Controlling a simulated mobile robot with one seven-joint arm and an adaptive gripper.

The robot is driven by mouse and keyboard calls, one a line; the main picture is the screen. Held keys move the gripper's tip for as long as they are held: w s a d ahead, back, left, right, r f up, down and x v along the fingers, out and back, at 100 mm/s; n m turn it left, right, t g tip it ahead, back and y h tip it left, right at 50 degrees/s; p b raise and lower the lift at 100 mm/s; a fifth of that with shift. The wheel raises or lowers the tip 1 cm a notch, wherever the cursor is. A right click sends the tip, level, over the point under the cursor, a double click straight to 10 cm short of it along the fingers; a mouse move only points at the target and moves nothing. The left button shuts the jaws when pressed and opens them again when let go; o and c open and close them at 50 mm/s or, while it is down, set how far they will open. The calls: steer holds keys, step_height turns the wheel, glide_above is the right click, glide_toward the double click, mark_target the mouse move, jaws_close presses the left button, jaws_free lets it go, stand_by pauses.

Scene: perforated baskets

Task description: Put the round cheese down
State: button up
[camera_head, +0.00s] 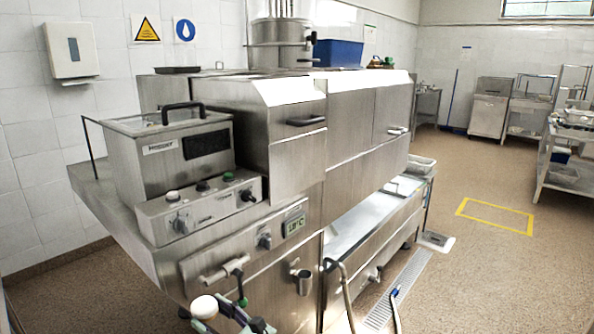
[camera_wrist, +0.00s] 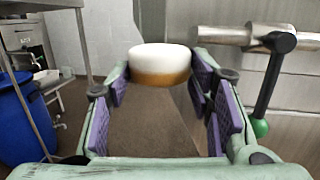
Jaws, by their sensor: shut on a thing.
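The round cheese (camera_wrist: 158,58) is a short disc with a white top and an orange-tan side. In the wrist view it sits between the purple-padded fingers of my gripper (camera_wrist: 160,76), at their far ends, with the pads against its left and right sides. In the head view the cheese (camera_head: 205,307) is a small pale disc low in the picture. My gripper (camera_head: 222,315) is beside it there, in front of the steel machine. The cheese is held up in the air, with floor showing beneath it. Part of the arm is cut off by the lower edge.
A large steel machine (camera_head: 290,160) with knobs and pipes fills the middle. A steel pipe with a green-tipped lever (camera_wrist: 262,95) is close to my gripper's right. A blue bin (camera_wrist: 28,120) stands at left. Open floor (camera_head: 490,270) with a yellow outline lies at right.

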steer(key=w+d+f+m+t+h+b, duration=0.15)
steer(key=d+f+m+t+h, duration=0.3)
steer(key=d+f, duration=0.65)
steer(key=d+f+m+t+h+b, duration=0.2)
steer(key=d+f+m+t+h, duration=0.35)
steer(key=f, duration=0.95)
steer(key=s+d+f+m+h, duration=0.1)
steer(key=s+f+h, duration=0.2)
steer(key=f, duration=0.4)
steer(key=s+f+m+h, duration=0.1)
steer(key=s+f+h, duration=0.3)
steer(key=f, duration=0.3)
steer(key=shift+d+f, duration=0.35)
steer(key=shift+d, duration=0.05)
steer(key=shift+s, duration=0.15)
